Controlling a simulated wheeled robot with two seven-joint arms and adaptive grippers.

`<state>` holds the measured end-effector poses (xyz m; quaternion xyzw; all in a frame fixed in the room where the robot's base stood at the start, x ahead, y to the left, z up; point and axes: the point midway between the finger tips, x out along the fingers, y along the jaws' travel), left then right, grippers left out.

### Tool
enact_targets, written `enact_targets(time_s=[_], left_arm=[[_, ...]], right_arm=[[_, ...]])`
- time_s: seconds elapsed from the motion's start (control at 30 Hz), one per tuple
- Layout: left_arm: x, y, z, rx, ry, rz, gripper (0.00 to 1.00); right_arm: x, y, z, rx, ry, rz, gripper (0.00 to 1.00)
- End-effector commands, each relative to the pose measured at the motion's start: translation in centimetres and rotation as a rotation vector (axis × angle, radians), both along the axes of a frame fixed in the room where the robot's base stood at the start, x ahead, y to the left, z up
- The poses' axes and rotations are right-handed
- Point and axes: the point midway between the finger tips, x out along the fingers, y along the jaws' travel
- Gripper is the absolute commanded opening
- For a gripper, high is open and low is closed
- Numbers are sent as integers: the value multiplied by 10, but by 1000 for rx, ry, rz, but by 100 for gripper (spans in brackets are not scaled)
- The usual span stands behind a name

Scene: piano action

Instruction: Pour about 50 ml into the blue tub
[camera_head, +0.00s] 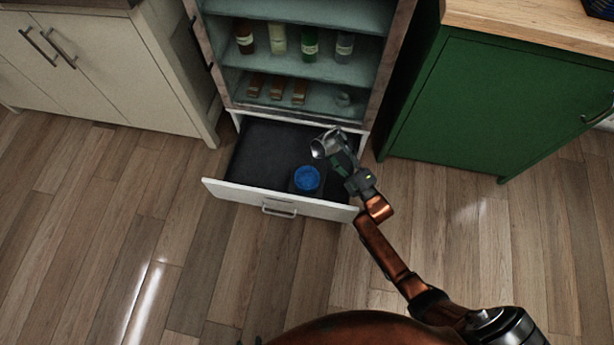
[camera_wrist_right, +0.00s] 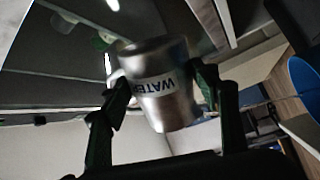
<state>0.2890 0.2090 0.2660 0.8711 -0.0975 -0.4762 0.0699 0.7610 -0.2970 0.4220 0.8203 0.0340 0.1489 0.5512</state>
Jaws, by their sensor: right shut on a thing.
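The blue tub (camera_head: 307,179) sits inside the open drawer, near its front right, on what looks like a small dark square base. My right gripper (camera_head: 336,146) is shut on a metal cup (camera_head: 324,142), above the right side of the drawer and behind the tub. The cup is tilted, its dark mouth turned to the left. In the right wrist view the cup (camera_wrist_right: 158,100) sits between the fingers and bears the label WATER. A blue surface (camera_wrist_right: 303,82), probably the tub, shows at that view's right edge. No stream of liquid is visible. My left gripper is not in view.
The drawer (camera_head: 238,190) is pulled out below an open shelf unit (camera_head: 290,108). Several bottles and small brown blocks stand on its shelves. A white cabinet (camera_head: 110,90) is on the left and a green cabinet (camera_head: 500,100) on the right. The floor in front is clear.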

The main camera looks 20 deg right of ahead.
Motion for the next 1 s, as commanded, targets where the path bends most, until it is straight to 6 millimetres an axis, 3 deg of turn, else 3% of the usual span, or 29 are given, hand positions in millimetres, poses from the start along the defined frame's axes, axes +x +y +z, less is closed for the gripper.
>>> enact_targets(time_s=[1.0], left_arm=[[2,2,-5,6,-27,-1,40]], right_arm=[[0,2,0,-53,-20,0,22]])
